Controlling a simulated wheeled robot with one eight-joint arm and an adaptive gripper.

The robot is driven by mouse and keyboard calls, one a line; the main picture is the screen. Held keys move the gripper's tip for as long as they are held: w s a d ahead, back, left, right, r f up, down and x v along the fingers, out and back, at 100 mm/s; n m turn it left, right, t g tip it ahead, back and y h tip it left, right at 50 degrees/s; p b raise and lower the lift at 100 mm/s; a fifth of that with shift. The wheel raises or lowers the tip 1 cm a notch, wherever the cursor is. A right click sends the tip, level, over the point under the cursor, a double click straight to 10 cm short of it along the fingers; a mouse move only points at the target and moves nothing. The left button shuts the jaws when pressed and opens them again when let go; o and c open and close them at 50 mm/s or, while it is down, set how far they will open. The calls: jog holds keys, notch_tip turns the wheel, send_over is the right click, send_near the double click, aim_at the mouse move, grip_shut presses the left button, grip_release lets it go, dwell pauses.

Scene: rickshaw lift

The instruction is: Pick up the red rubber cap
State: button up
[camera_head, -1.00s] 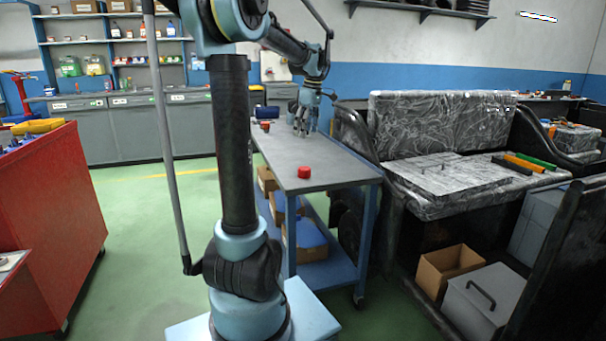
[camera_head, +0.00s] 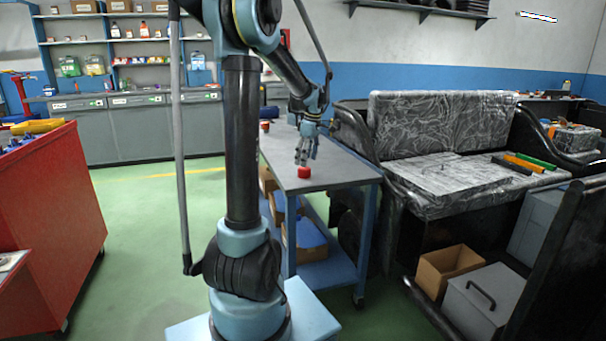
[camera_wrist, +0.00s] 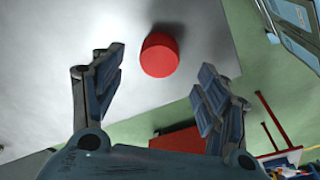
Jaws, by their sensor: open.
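The red rubber cap (camera_head: 304,172) stands on the grey top of the blue cart (camera_head: 330,181), near its front edge. In the wrist view the cap (camera_wrist: 160,55) is a round red piece with a shadow beside it. My gripper (camera_head: 304,160) is above the cap in the head view. In the wrist view my gripper (camera_wrist: 158,82) is open, with one finger on each side. The cap shows between and a little beyond the fingertips, with a gap on both sides. Nothing is held.
Small dark and red items (camera_head: 265,126) stand at the cart's far end. A rickshaw with a plastic-wrapped seat (camera_head: 435,130) is right of the cart. A red cabinet (camera_head: 55,225) stands at left. The cart top around the cap is clear.

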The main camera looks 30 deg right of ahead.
aim_at(304, 172)
jog(key=shift+w+a+f, duration=0.1)
jog(key=shift+w+f, duration=0.05)
jog(key=shift+f, duration=0.75)
jog(key=shift+w+a+f, duration=0.1)
jog(key=shift+w+f, duration=0.05)
jog(key=shift+f, duration=0.7)
jog(key=shift+w+f, duration=0.15)
jog(key=shift+f, duration=0.75)
jog(key=c, duration=1)
